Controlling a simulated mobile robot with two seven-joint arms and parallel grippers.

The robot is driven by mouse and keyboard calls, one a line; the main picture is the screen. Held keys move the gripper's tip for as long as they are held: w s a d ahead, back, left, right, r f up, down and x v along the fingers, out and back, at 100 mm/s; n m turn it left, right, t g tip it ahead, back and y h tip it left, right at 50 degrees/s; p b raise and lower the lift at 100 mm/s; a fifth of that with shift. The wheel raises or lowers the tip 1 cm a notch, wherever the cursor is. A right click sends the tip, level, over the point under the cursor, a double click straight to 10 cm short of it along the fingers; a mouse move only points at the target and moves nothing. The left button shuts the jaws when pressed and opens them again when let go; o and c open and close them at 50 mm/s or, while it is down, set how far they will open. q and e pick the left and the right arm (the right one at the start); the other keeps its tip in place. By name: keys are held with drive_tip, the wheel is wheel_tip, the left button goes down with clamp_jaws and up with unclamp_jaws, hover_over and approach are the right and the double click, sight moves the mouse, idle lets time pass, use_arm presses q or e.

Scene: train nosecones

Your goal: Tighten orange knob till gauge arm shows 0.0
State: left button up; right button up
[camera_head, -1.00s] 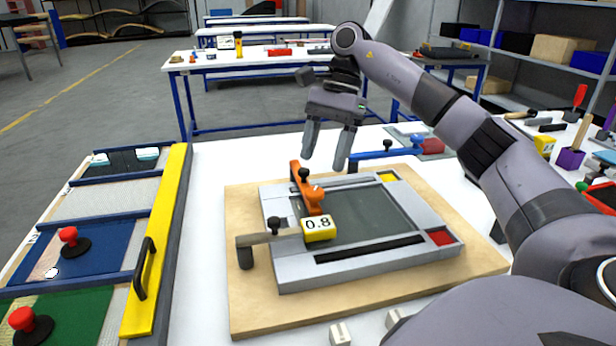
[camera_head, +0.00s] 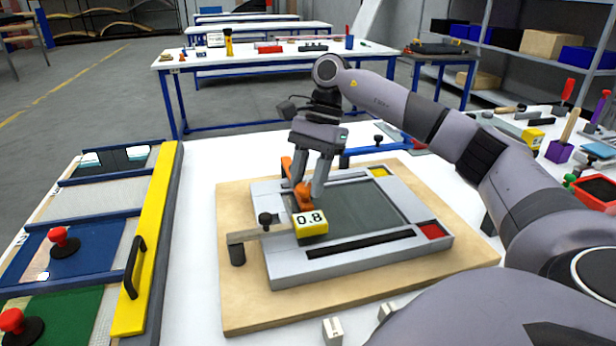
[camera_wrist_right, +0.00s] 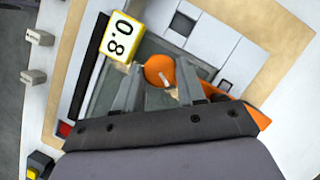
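The orange knob (camera_head: 304,200) sits on an orange arm on the grey metal fixture (camera_head: 330,262). In the right wrist view the knob (camera_wrist_right: 158,70) is round, with a pale mark on its near side. The gauge arm (camera_head: 262,234) is a grey bar with a black knob and a yellow-framed display (camera_head: 311,226) reading 0.8; the display also shows in the wrist view (camera_wrist_right: 122,37). My right gripper (camera_head: 306,188) points down over the orange knob, its fingers apart, one on each side of it, with slight gaps in the wrist view. My left gripper is not in view.
The fixture lies on a wooden board (camera_head: 240,310) on a white table. A blue clamp arm (camera_head: 372,150) stands behind it. A panel with a yellow bar and black handle (camera_head: 133,268) is at the left. Tools and bins (camera_head: 594,190) crowd the right.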

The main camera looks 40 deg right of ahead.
drive_tip(key=shift+m, duration=0.4)
